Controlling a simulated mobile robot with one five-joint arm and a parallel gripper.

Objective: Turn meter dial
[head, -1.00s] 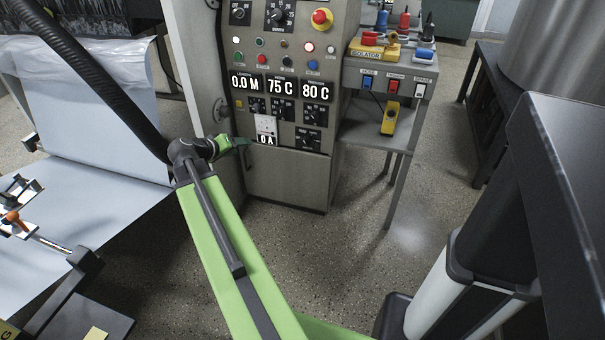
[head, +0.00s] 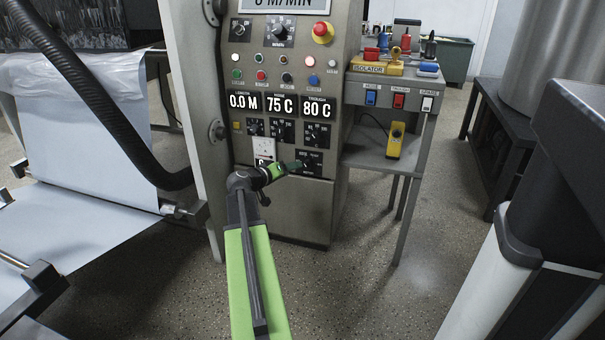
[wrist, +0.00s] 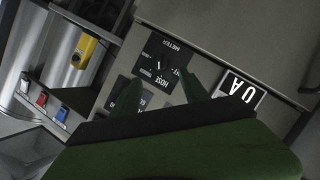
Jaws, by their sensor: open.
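The meter dial (head: 311,164) is a black knob on a square black plate, low on the right of the grey control panel. In the wrist view the plate marked METER (wrist: 158,60) lies just beyond the fingertips, its knob pointer visible. My gripper (head: 296,166) is at the plate's left edge in the head view. In the wrist view its two green fingers (wrist: 160,88) are spread apart with nothing between them. The knob appears beyond the gap between the tips; I cannot tell whether they touch the panel.
Displays (head: 281,106) and more dials (head: 316,134) sit above the meter dial. A side table (head: 385,158) with a yellow handset (head: 395,141) stands right of the panel. White sheet material (head: 75,150) hangs at the left.

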